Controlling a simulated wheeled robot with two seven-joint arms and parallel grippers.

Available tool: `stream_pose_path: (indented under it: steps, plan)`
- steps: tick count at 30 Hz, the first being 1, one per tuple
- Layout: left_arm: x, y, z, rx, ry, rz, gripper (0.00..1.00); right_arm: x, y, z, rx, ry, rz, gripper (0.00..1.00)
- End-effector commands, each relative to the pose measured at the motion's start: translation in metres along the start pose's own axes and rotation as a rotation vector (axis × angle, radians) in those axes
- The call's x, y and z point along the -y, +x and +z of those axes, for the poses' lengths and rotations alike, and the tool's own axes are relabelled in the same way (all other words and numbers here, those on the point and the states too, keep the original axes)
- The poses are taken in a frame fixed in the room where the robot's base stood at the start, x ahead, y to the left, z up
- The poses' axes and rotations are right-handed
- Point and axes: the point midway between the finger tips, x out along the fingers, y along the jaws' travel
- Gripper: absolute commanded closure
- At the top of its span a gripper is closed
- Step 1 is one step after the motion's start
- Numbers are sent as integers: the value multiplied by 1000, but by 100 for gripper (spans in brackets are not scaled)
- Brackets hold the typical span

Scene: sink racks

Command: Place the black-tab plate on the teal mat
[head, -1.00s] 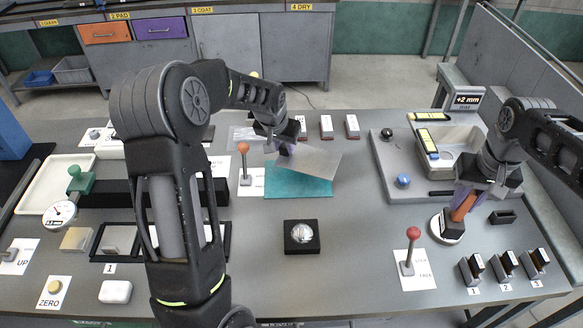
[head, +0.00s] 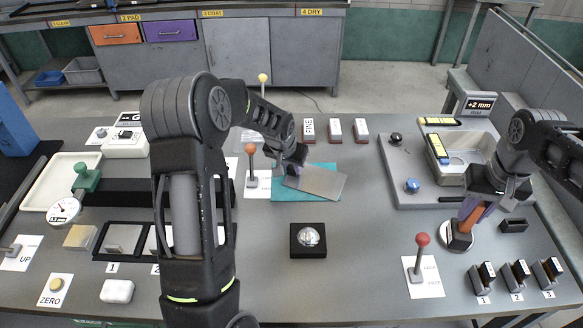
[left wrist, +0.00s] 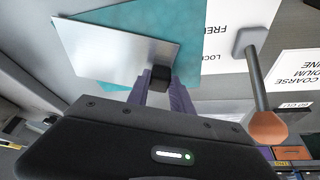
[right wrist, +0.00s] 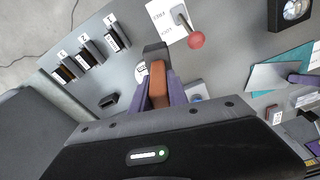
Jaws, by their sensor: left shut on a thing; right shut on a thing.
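The thin silver plate (head: 322,181) is held flat over the teal mat (head: 284,190), with its right end reaching past the mat's edge. Its black tab (left wrist: 161,77) sits between the fingers of my left gripper (left wrist: 160,88), which is shut on it. In the head view the left gripper (head: 290,168) is at the plate's left side. I cannot tell whether the plate touches the mat. My right gripper (right wrist: 158,92) is shut on an orange handle (right wrist: 157,78) with a black end; in the head view this handle (head: 470,212) stands on a round white disc (head: 446,238).
A lever with an orange knob (head: 250,150) stands close left of the mat. Several red-and-white blocks (head: 334,128) stand behind it. A black block with a silver dome (head: 308,237) is in front. A red-knobbed lever (head: 422,240) and a grey tray (head: 408,190) are to the right.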

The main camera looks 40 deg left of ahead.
Motion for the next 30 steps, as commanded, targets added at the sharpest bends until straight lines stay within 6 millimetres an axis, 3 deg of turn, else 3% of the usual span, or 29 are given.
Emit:
stream_pose_path:
  steps: [7,8,15,26,30]
  plan:
    - [0,3,1,-1,0,0,100,0,3,0,-2,0,0,100]
    - [0,2,1,-1,0,0,72,0,3,0,-2,0,0,100]
    - [0,1,0,0,0,0,53,0,1,0,-2,0,0,100]
    - [0,-2,-1,0,0,0,52,0,-2,-1,-2,0,0,100]
    - [0,-17,-3,-3,0,-1,52,0,-11,-2,-2,0,0,100]
